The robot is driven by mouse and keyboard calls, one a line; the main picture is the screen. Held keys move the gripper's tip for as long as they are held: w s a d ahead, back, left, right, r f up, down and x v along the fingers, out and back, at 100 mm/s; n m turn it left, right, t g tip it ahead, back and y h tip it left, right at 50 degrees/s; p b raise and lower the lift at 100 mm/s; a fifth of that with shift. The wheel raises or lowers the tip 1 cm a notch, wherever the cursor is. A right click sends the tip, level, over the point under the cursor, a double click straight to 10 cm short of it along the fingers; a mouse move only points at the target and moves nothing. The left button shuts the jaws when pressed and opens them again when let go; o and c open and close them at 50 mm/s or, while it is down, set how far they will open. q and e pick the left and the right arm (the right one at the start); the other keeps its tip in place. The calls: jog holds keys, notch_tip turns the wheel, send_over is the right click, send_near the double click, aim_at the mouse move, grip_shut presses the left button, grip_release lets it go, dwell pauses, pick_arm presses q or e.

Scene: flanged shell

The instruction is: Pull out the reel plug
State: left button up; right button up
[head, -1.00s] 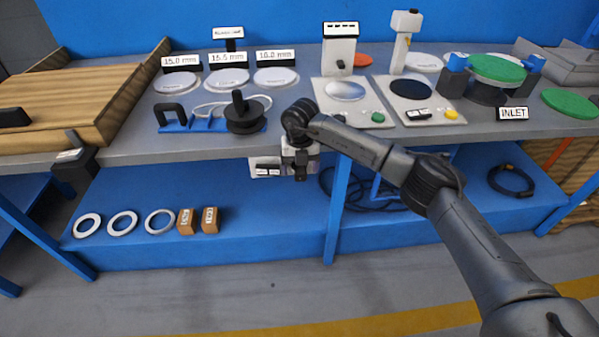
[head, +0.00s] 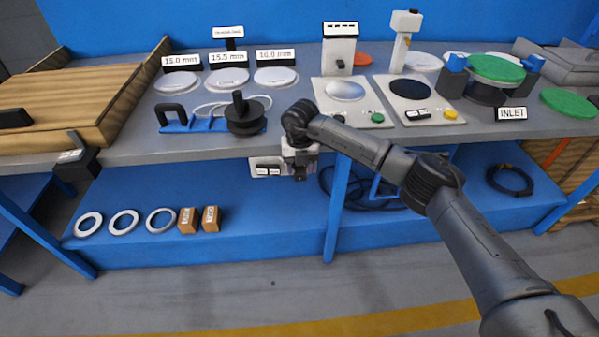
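A reel (head: 245,116) with a dark disc and upright knob sits on a blue base with a black handle, on the grey bench. A pale cable (head: 208,107) loops behind it. A white box (head: 265,167) with dark markings hangs under the bench's front edge, below the reel. My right gripper (head: 299,172) points down just right of this box, in front of the bench edge. Its fingers are small and dark, so I cannot tell whether they are open or hold anything. I cannot make out the reel's plug. My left gripper is not in view.
Labelled pale discs (head: 228,79) stand behind the reel. Two instrument plates (head: 377,117) and green discs (head: 569,102) are to the right. A black box (head: 82,163) juts from the bench's front edge at left. The lower shelf (head: 270,230) holds rings, small boxes and dark cable.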

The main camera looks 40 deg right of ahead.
aim_at(300, 169)
grip_shut()
jog(key=shift+r, duration=0.15)
jog(key=shift+r+p, duration=0.5)
jog(key=shift+p, duration=0.25)
jog(key=shift+r+p, duration=1.25)
jog(key=shift+p, duration=0.2)
jog(key=shift+r+p, duration=1.1)
jog(key=shift+p, duration=0.1)
